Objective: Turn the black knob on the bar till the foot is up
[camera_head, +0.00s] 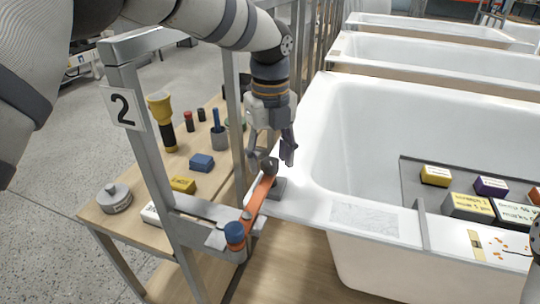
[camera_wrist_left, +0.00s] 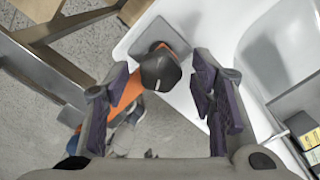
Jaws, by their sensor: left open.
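The orange bar (camera_head: 257,200) runs from a bracket on the grey frame up to the tub's near left corner. The black knob (camera_wrist_left: 160,71) sits at the bar's tub end and has a white mark on its top; in the head view the knob (camera_head: 269,166) is partly covered by my gripper. The grey square foot (camera_head: 278,189) is under that end, at the white rim; I cannot tell whether it touches. My left gripper (camera_head: 270,155) is open above the knob, pointing down. In the wrist view its purple-padded fingers (camera_wrist_left: 160,88) stand either side of the knob, apart from it.
A blue cap (camera_head: 234,234) tops the bar's other end. The grey frame post with a "2" sign (camera_head: 123,107) stands left. A wooden bench (camera_head: 130,222) holds several tools and blocks. The white bathtub (camera_head: 315,150) lies right, with a grey tray (camera_head: 412,178) of labelled blocks.

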